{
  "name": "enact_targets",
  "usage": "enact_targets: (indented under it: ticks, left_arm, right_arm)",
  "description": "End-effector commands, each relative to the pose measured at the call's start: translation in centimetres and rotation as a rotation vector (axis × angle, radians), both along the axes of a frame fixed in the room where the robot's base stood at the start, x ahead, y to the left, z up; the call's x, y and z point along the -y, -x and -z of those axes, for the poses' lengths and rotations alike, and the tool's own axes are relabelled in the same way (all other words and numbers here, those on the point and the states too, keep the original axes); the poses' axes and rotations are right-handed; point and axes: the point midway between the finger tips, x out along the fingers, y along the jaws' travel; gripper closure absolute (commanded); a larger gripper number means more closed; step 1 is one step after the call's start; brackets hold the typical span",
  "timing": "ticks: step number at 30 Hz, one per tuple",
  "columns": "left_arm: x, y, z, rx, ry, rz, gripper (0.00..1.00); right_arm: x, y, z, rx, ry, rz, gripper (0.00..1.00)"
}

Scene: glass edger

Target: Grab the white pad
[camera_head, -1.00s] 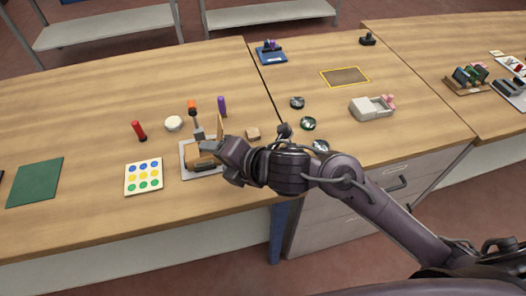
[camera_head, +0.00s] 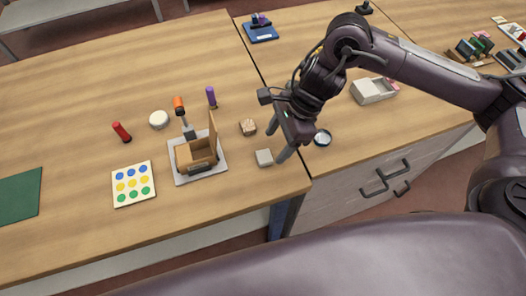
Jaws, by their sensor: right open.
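A small square whitish pad (camera_head: 264,157) lies on the wooden table near its front edge, just right of the box on the tray. My right gripper (camera_head: 276,143) is open and empty, reaching down from the upper right. Its two fingers are spread just to the right of the pad and above it. One finger ends beside the pad, the other a little behind it. I cannot tell whether they touch the pad. My left gripper is not in view.
A speckled tan block (camera_head: 248,127) sits just behind the pad. A round white disc (camera_head: 159,119) lies further back. A glass disc (camera_head: 322,138) is right of my gripper.

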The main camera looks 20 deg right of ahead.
Motion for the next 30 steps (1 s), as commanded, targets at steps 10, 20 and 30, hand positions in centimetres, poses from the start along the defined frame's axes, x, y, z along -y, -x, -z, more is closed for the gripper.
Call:
enact_targets:
  ticks: [10,20,30]
  left_arm:
    - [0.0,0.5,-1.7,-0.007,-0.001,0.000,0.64]
    - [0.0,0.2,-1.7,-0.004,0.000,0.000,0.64]
    - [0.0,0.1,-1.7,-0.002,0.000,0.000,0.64]
  right_arm:
    - [-2.2,-0.4,4.0,-0.002,-0.002,0.001,0.38]
    - [-2.3,-0.5,4.4,0.002,-0.002,0.002,0.45]
    - [-2.3,-0.5,4.4,0.001,-0.002,0.003,0.86]
